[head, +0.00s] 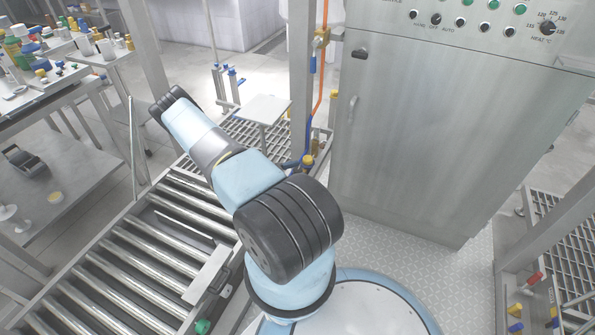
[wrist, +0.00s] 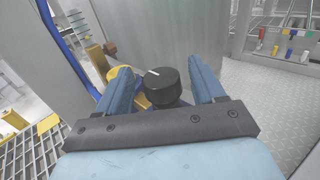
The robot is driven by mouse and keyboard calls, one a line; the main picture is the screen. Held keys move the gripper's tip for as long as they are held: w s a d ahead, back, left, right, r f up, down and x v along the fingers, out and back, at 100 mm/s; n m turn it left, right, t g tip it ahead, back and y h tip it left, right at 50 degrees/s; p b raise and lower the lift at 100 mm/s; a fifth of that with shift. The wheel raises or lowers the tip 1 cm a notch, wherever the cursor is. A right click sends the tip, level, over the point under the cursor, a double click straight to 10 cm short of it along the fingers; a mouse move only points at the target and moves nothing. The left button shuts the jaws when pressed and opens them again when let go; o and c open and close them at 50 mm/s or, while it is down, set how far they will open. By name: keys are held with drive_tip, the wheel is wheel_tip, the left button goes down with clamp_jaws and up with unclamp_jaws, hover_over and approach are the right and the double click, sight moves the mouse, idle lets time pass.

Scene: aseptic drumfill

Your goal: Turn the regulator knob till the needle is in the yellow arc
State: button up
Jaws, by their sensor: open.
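In the wrist view a black round knob (wrist: 163,87) with a white mark on top sits between the two blue fingers of my gripper (wrist: 162,84). The fingers are open, one on each side of the knob, and a gap shows on both sides. The knob's lower part is hidden behind the gripper's dark bar. In the head view my arm reaches away to the upper left, and my gripper is not clearly seen there. No gauge face, needle or yellow arc can be made out in either view.
A steel cabinet (head: 440,140) with buttons and a dial stands at the right. An orange pipe with a valve (head: 321,40) runs beside a steel post. A roller conveyor (head: 150,250) lies at the lower left. A blue hose (wrist: 62,45) passes left of the fingers.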

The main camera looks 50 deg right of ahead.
drive_tip(key=shift+s+d, duration=0.25)
drive_tip(key=shift+d, duration=0.2)
drive_tip(key=c, duration=0.9)
drive_tip(key=shift+w+m, duration=0.1)
drive_tip(key=shift+m, duration=0.2)
drive_tip(key=shift+m+g+y, duration=2.7)
drive_tip(key=shift+g+y, duration=0.6)
